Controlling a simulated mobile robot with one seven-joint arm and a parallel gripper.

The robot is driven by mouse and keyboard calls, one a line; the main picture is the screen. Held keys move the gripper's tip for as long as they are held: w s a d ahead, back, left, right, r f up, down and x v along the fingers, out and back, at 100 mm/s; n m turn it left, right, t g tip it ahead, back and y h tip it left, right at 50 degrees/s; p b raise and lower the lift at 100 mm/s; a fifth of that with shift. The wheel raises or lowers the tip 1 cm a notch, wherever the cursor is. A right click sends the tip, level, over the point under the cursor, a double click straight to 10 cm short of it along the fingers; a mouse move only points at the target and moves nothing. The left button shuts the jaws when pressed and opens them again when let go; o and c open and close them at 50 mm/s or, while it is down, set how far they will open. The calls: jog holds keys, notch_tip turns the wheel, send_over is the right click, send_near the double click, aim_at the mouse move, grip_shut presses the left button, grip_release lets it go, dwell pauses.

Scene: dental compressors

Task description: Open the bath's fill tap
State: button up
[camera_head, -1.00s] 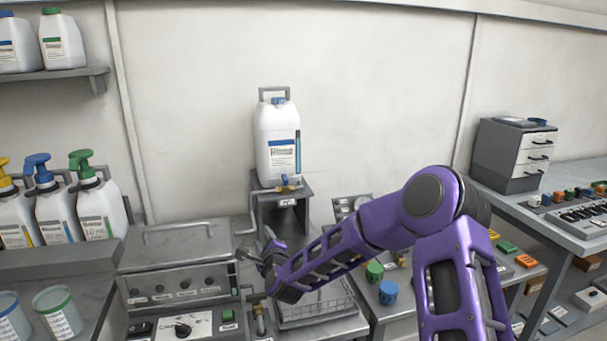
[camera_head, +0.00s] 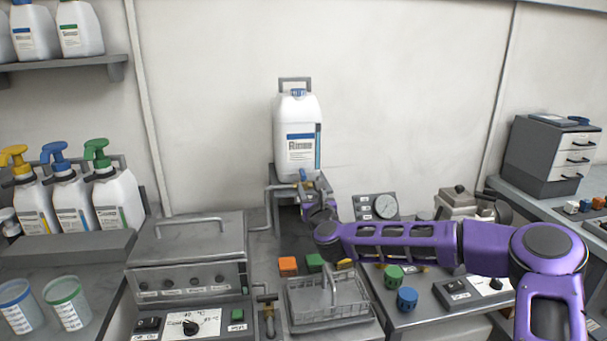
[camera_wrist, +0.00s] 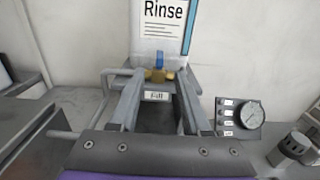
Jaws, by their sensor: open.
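The fill tap (camera_head: 303,176) has a blue handle and a brass body, below the white Rinse canister (camera_head: 298,140) on a grey stand. In the wrist view the fill tap (camera_wrist: 158,75) sits above a "Fill" label (camera_wrist: 156,96), its blue handle upright. My gripper (camera_head: 314,194) is at the front of the stand, just below the tap in the head view. In the wrist view my gripper (camera_wrist: 159,82) is open, one finger on each side of the tap. I cannot tell whether the fingers touch it. The lidded grey bath (camera_head: 188,240) stands to the left.
A wire basket (camera_head: 328,298) stands below my arm. Orange and green blocks (camera_head: 288,265) lie behind it. A pressure gauge (camera_head: 386,206) and green and blue knobs (camera_head: 407,298) are to the right. Pump bottles (camera_head: 75,200) stand at the left.

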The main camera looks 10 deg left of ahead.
aim_at(304, 177)
jog(key=x, duration=1)
jog(key=shift+w+p, duration=0.3)
grip_shut()
